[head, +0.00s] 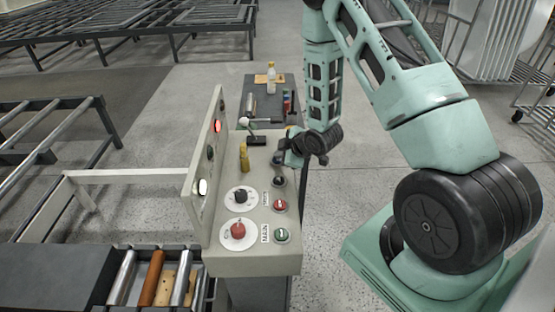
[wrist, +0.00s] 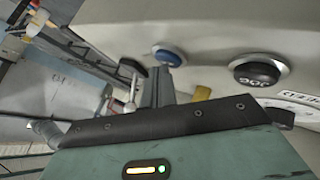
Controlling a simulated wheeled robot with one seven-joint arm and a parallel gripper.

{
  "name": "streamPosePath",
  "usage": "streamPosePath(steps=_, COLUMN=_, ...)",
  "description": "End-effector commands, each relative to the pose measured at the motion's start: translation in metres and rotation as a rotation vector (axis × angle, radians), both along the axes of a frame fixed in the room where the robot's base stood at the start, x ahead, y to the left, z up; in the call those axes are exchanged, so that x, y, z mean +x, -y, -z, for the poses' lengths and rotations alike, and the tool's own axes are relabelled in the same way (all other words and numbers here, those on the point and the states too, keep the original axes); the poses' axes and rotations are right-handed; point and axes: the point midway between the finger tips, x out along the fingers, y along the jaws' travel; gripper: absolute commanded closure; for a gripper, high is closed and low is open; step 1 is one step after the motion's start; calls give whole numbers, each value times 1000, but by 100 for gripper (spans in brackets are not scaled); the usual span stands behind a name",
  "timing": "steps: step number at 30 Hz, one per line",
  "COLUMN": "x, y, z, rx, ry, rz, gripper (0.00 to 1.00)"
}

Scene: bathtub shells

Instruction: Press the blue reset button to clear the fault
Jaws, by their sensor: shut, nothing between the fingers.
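The blue button (wrist: 168,55) shows in the wrist view, set in a metal ring on the pale console face. My gripper (wrist: 158,72) is shut and empty, with its fingertips close beside the blue button; I cannot tell whether they touch it. In the head view my gripper (head: 281,158) is over the right side of the console (head: 253,262), and it hides the blue button or leaves it too small to make out. A black button (wrist: 258,72) with white lettering is to the right of the blue one in the wrist view.
The console also bears a red button (head: 280,205), a green button (head: 281,235), a red knob (head: 238,230), a black knob (head: 240,196) and a yellow part (head: 244,158). An upright panel (head: 207,170) with lamps borders its left side. A cart (head: 262,85) with bottles stands behind.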

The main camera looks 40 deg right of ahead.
Motion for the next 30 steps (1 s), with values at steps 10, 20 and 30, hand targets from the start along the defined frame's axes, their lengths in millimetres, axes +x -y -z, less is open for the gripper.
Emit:
streamPosePath(steps=10, x=0, y=0, z=2, rx=0, ry=-1, rz=0, gripper=100)
streamPosePath(steps=20, x=0, y=0, z=-8, rx=0, ry=-1, rz=0, gripper=100)
streamPosePath(steps=30, x=0, y=0, z=-15, rx=0, ry=-1, rz=0, gripper=100)
